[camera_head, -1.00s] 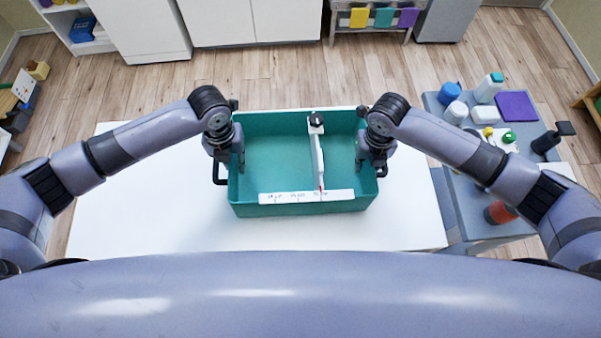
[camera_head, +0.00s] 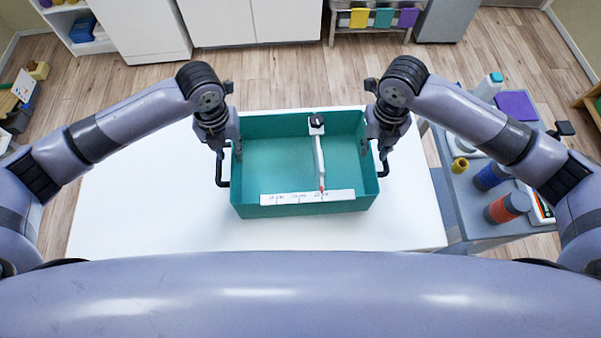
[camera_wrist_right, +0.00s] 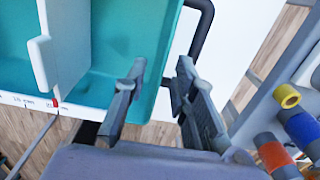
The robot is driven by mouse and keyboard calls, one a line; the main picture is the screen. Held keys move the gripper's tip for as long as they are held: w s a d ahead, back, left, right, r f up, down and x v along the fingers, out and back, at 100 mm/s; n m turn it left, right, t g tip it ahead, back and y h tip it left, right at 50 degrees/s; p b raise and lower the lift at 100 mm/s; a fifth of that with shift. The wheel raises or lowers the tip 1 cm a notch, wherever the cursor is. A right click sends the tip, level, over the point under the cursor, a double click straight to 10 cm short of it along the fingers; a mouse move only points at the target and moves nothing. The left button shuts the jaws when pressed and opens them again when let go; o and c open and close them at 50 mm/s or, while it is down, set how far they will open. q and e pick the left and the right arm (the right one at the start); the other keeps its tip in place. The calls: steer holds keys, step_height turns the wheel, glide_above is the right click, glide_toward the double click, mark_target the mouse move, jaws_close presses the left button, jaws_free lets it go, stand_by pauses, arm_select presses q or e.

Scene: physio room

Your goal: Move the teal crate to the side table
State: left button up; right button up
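The teal crate (camera_head: 300,208) sits on a white table (camera_head: 140,215). It has a black handle at each end, a white marked strip along its near wall, and a long white piece with a black top inside. My left gripper (camera_head: 226,150) is at the crate's left end, above the rim and handle, with its fingers apart. My right gripper (camera_head: 378,142) is at the right end. In the right wrist view its two fingers (camera_wrist_right: 163,95) are spread, with the crate's end wall and black handle (camera_wrist_right: 201,30) beyond them; contact cannot be told.
A grey-blue table (camera_head: 461,205) at the right holds several items, including an orange-and-grey cylinder (camera_head: 507,207), a yellow ring (camera_head: 460,165) and a purple block (camera_head: 515,105). My right arm hides part of it. White cabinets (camera_head: 240,22) stand at the back, with open floor before them.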

steer(key=shift+r, duration=1.45)
